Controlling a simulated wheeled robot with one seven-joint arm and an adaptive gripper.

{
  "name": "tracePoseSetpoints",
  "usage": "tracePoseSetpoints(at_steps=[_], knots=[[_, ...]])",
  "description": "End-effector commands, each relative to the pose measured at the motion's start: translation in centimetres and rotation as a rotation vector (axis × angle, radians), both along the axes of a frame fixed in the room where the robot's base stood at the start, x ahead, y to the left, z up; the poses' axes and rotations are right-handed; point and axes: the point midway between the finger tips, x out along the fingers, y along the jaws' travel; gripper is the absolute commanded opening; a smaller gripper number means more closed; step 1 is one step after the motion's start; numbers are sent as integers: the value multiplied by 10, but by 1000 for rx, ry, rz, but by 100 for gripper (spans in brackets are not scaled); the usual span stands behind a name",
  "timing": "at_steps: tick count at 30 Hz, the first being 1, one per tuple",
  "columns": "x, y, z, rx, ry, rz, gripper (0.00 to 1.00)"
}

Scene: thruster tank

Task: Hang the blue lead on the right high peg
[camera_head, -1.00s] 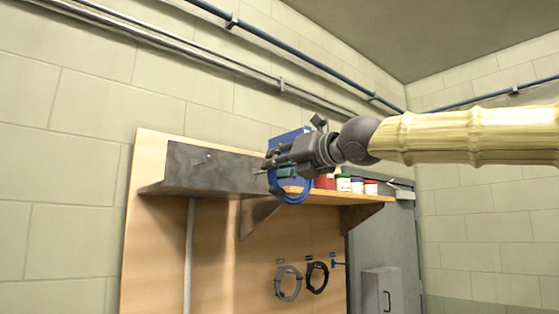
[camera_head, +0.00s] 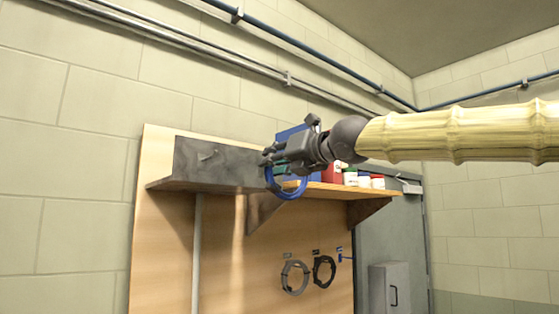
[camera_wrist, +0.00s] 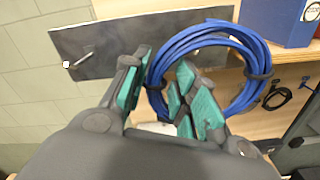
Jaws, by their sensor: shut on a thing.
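The blue lead (camera_head: 287,188) is a coil tied with dark bands. It hangs from my gripper (camera_head: 268,160), whose jaws are shut on it. In the wrist view the coil (camera_wrist: 183,42) loops around the teal-padded fingers of my gripper (camera_wrist: 155,92). A short metal peg (camera_head: 208,155) sticks out of the dark metal panel high on the board. It also shows at the left of the wrist view (camera_wrist: 78,60), apart from the coil. My gripper is to the right of this peg in the head view. I see no second high peg; my gripper and the coil cover part of the panel.
Below hang a grey coil (camera_head: 295,278) and a black coil (camera_head: 324,271), beside a blue-labelled hook (camera_head: 346,259).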

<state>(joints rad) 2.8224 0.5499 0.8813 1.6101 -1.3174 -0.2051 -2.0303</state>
Motion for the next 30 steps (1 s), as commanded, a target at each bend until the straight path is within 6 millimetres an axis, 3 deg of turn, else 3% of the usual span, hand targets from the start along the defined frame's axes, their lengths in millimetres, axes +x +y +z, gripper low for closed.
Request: tracePoseSetpoints(at_steps=[30], knots=[[37, 27, -3, 0, 0, 0, 0]])
